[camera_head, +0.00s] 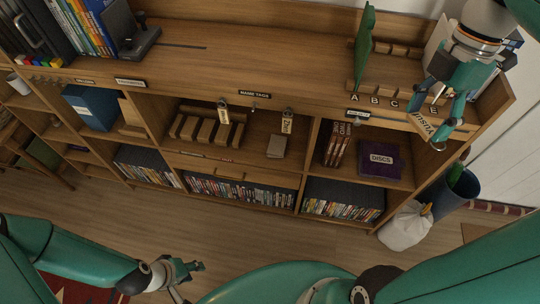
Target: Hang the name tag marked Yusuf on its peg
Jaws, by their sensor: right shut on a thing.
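The tan name tag marked Yusuf (423,127) is held in my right gripper (440,117), tilted, in front of the right end of the shelf unit. The gripper's fingers cover part of the tag. A small silvery round thing (438,146) shows just below the fingers. The NAME TAGS label (254,94) is on the shelf's front edge, left of this gripper. A tag (223,113) and a second tag (287,121) hang below that edge. A small peg (253,106) seems to stand bare between them. My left gripper (188,278) is open and empty, low over the floor.
A purple DISCS box (379,159) sits in the right compartment. A blue bin (459,188) and white bag (405,227) stand at the right end. Floor before the shelf is clear.

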